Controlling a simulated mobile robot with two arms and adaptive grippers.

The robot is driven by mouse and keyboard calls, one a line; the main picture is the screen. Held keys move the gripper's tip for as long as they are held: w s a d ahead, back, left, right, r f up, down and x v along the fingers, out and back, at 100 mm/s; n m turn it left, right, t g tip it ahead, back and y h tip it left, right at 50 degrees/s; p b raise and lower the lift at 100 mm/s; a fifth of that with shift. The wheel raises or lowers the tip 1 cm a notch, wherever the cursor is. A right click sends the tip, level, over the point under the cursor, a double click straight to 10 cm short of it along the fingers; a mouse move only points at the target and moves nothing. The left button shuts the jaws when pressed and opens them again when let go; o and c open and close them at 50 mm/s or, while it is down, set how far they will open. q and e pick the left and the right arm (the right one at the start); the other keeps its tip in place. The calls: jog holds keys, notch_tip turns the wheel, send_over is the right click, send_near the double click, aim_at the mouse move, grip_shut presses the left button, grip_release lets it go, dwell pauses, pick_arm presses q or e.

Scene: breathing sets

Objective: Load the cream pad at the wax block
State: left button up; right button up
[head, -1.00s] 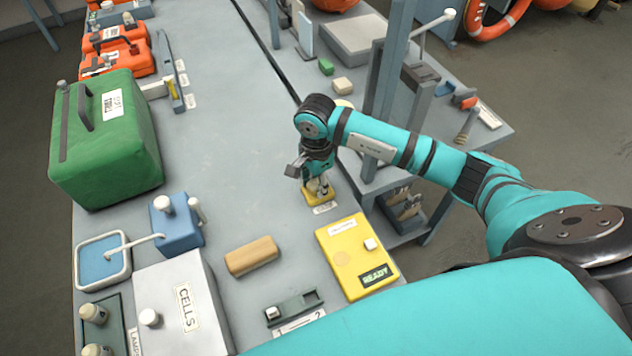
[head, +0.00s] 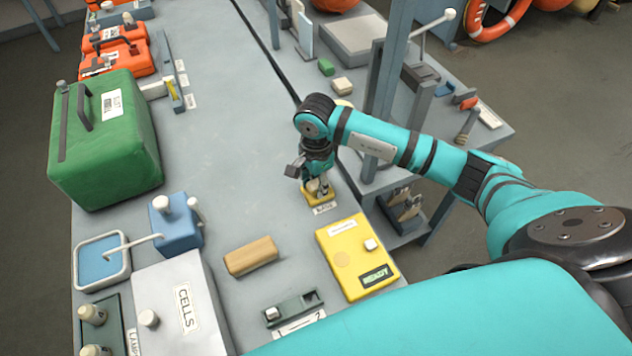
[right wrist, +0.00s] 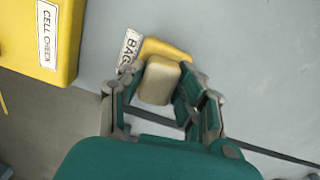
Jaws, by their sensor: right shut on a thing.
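My right gripper (right wrist: 152,98) is shut on a cream pad (right wrist: 158,83), which shows between its fingers in the right wrist view. The pad is over or against a yellow block, likely the wax block (right wrist: 168,48), and covers part of it. Whether they touch, I cannot tell. In the head view the right gripper (head: 317,184) points down at the yellow block (head: 313,200), with a small label beside it. My left gripper is not in view.
A yellow box (head: 352,252) marked READY stands close by. A wooden block (head: 250,256) and a small grey-green holder (head: 293,307) lie nearer. A cream block (head: 343,86) and a green block (head: 326,67) lie beyond the arm. The bench's middle is clear.

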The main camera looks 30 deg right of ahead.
aim_at(316, 183)
jog(key=shift+s, duration=0.1)
jog(key=shift+r+p, duration=0.55)
jog(key=shift+r, duration=0.2)
jog(key=shift+r+p, duration=1.35)
jog(key=shift+r, duration=1.4)
